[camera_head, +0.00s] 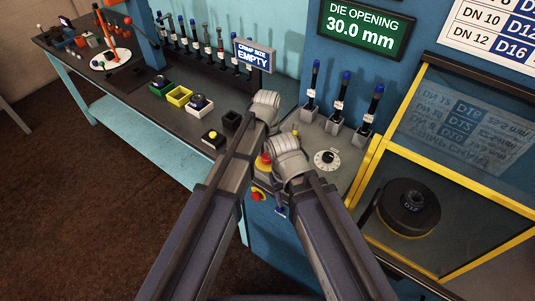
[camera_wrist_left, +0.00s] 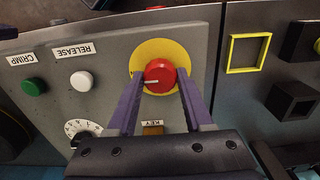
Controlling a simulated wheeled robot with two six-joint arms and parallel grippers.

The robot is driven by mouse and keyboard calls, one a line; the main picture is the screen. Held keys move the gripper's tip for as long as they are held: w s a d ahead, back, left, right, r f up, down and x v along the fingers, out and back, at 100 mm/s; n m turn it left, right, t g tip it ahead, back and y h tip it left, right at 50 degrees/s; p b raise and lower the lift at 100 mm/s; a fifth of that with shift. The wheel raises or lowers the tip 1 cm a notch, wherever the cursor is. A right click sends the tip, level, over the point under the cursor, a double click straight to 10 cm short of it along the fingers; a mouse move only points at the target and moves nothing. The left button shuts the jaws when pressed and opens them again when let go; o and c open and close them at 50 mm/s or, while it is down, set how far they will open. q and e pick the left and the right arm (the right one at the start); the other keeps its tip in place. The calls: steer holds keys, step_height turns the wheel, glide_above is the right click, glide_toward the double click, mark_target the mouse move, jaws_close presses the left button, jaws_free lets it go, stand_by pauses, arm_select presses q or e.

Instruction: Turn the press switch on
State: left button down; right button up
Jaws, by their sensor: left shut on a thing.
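In the left wrist view a round red knob (camera_wrist_left: 159,75) with a short white line sits on a yellow disc (camera_wrist_left: 152,49). The line lies about level in that view. My left gripper (camera_wrist_left: 159,73) has its two purple fingers on either side of this knob and is shut on it. In the head view my arms cover much of the panel (camera_head: 338,179), and the left gripper's fingertips cannot be made out. My right arm reaches in from the right, but its gripper does not show.
The panel also holds a green button (camera_wrist_left: 34,86), a white button (camera_wrist_left: 82,81) and a dial (camera_head: 327,160). Hose tools stand behind it. A yellow-framed guard (camera_head: 364,171) is at right. Small trays, one yellow (camera_head: 179,96), stand on the bench at left.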

mark_target(268, 156)
arm_select(q)
steer(key=shift+c, duration=1.5)
jaws_free()
steer(key=shift+r, duration=0.1)
step_height(268, 156, up, 8)
steer(key=p, duration=0.8)
steer(key=shift+f, duration=0.2)
steer(key=s+a+f+n+b, duration=0.1)
steer(key=s+a+f+b, duration=0.1)
steer(key=s, duration=0.6)
steer(key=s+a+f+n+y+b, duration=0.1)
steer(key=s+a, duration=0.3)
steer(key=s, duration=0.4)
steer(key=shift+s+f+n+b, duration=0.4)
steer(key=shift+n+b, duration=0.15)
steer(key=shift+n, duration=0.25)
